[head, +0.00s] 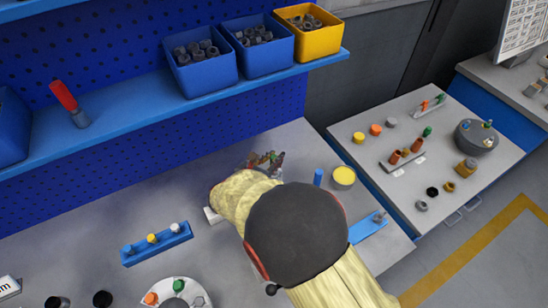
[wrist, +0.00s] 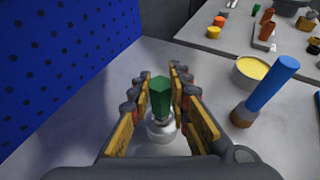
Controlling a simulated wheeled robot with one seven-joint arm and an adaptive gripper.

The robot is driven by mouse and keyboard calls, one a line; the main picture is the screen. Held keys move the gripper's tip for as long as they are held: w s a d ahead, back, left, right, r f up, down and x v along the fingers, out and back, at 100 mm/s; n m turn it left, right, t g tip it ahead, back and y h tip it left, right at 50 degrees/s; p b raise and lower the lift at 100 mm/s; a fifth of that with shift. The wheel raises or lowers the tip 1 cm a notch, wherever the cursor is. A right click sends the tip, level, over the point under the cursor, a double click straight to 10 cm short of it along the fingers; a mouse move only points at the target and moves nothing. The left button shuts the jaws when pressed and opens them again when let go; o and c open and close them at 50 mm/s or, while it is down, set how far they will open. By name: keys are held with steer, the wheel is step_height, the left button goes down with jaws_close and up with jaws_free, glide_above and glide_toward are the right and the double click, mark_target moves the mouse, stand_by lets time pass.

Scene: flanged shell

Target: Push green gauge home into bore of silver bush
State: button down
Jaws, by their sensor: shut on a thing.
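In the wrist view, the green gauge (wrist: 160,96) stands upright between the two fingers of my gripper (wrist: 162,100), which is shut on it. The silver bush (wrist: 158,130) shows as a round pale metal ring directly below the gauge, in line with it. The gauge's lower end meets or enters the bush; how deep it sits I cannot tell. In the head view, my gripper (head: 267,162) is mostly hidden behind my own arm, and the bush cannot be made out.
To the right of my gripper stand a blue-handled tool (wrist: 270,86) and a yellow-topped cup (wrist: 251,73). A blue rack (head: 157,243) with small plugs lies at left. A blue shelf (head: 150,100) with bins is behind. A second table (head: 400,210) holds several parts.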

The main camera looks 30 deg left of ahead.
steer(key=shift+f+b, duration=0.4)
steer(key=shift+f, duration=0.2)
steer(key=c, duration=1.6)
jaws_free()
steer(key=v, duration=1.2)
steer(key=shift+d, duration=0.1)
